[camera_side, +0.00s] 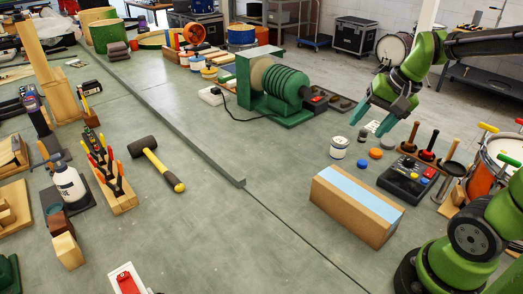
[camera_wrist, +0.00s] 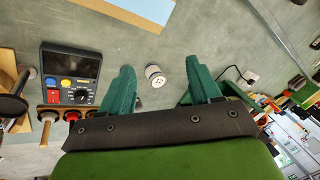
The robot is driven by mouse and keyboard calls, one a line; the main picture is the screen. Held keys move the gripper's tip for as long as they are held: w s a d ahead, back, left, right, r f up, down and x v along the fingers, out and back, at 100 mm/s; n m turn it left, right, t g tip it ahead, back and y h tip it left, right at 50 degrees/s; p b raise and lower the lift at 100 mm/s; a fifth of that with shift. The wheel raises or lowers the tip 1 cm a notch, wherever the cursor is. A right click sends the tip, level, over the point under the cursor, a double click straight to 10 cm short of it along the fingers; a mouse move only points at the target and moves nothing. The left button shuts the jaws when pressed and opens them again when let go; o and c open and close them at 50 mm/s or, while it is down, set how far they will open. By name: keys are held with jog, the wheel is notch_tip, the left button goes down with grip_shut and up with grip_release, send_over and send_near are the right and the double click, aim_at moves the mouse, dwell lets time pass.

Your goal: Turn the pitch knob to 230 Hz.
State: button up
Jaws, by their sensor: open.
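A dark control box (camera_side: 406,180) with coloured buttons stands on the bench at right in the side view. In the wrist view the box (camera_wrist: 70,62) is at left, beyond my left finger. A black round dial with pale marks around it (camera_wrist: 81,97), which looks like the pitch knob, sits on its near part, beside a red switch (camera_wrist: 53,97). Any reading is too small to make out. My gripper (camera_side: 366,129) is open and empty above the bench, behind and left of the box, apart from it. Its two green fingers (camera_wrist: 164,70) show in the wrist view.
A white can (camera_side: 338,148) stands below my gripper, with small blue and orange caps (camera_side: 376,154) nearby. A cardboard box with a blue top (camera_side: 355,203) lies left of the control box. Mallets (camera_side: 428,145) stand behind it. A green ribbed machine (camera_side: 275,88) is farther left.

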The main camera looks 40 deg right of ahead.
jog(key=s+d+f+m+g, duration=0.1)
jog(key=d+m+g, duration=0.1)
jog(key=d+m, duration=0.45)
jog(key=s+d+f+m+g, duration=0.1)
jog(key=d+f+m, duration=0.15)
jog(key=d, duration=0.75)
jog(key=r+m+g, duration=0.1)
jog(key=m+g, duration=0.1)
jog(key=m, duration=0.6)
send_over(410, 158)
notch_tip(410, 158, down, 16)
jog(key=shift+r, duration=0.15)
jog(key=c, duration=1)
jog(key=shift+c, duration=0.2)
